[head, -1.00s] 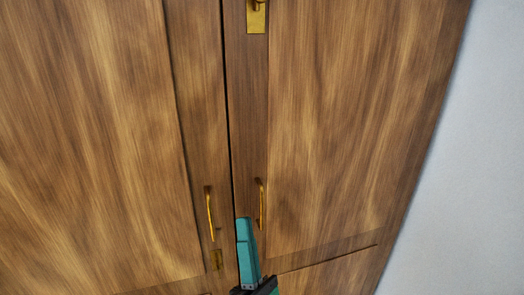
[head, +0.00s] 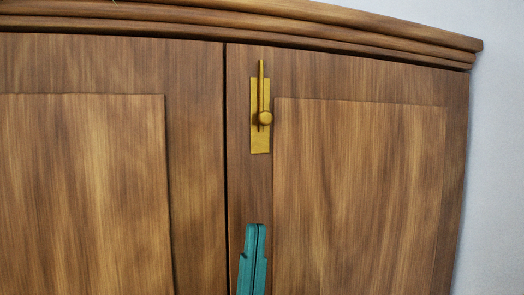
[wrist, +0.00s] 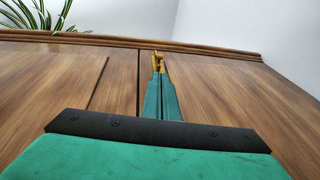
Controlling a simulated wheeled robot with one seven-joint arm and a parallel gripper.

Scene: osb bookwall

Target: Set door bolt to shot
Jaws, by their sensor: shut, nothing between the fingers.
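The brass door bolt (head: 260,105) is mounted upright near the top left edge of the right cabinet door (head: 360,200). Its rod stands vertical, with the tip a little above the plate and below the cornice. A round knob sits at the lower part of the rod. The bolt also shows in the wrist view (wrist: 160,62), partly hidden behind my fingertips. My gripper (head: 254,226) has teal fingers held together with nothing between them. In the head view it is below the bolt plate, with a gap in the picture. It also shows in the wrist view (wrist: 159,78).
The left cabinet door (head: 90,200) is beside the right one, with a dark narrow seam between them. A moulded wooden cornice (head: 300,18) runs along the top. A plain pale wall (head: 500,150) is at right. A green plant (wrist: 40,15) shows above the cabinet.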

